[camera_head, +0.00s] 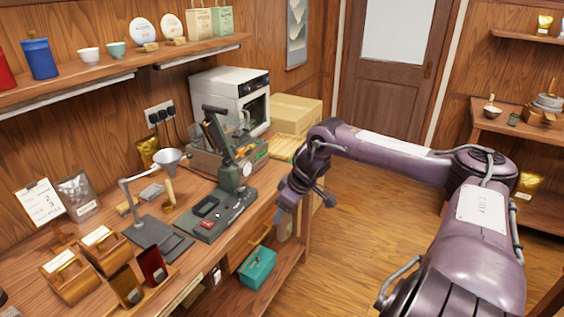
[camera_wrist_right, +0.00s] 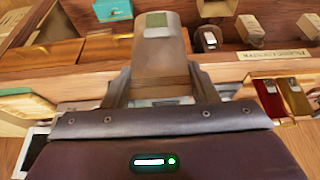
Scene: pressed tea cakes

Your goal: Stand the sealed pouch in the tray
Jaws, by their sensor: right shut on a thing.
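My right gripper (camera_head: 283,207) is beyond the right edge of the bench, pointing down. In the right wrist view its fingers (camera_wrist_right: 161,88) are shut on a brownish-grey pouch (camera_wrist_right: 160,55) with a green patch, which sticks out between them. In the head view the held pouch is small and hard to make out. A small wooden tray (camera_head: 158,285) at the bench's front left holds a brown pouch (camera_head: 127,285) and a red pouch (camera_head: 152,265), both upright. Red and gold pouches also show at the right of the wrist view (camera_wrist_right: 270,98). My left gripper is not in view.
Wooden boxes (camera_head: 70,277) are beside the tray. A teal box (camera_head: 257,266) sits on the lower shelf. The floor (camera_head: 355,250) to the right is clear.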

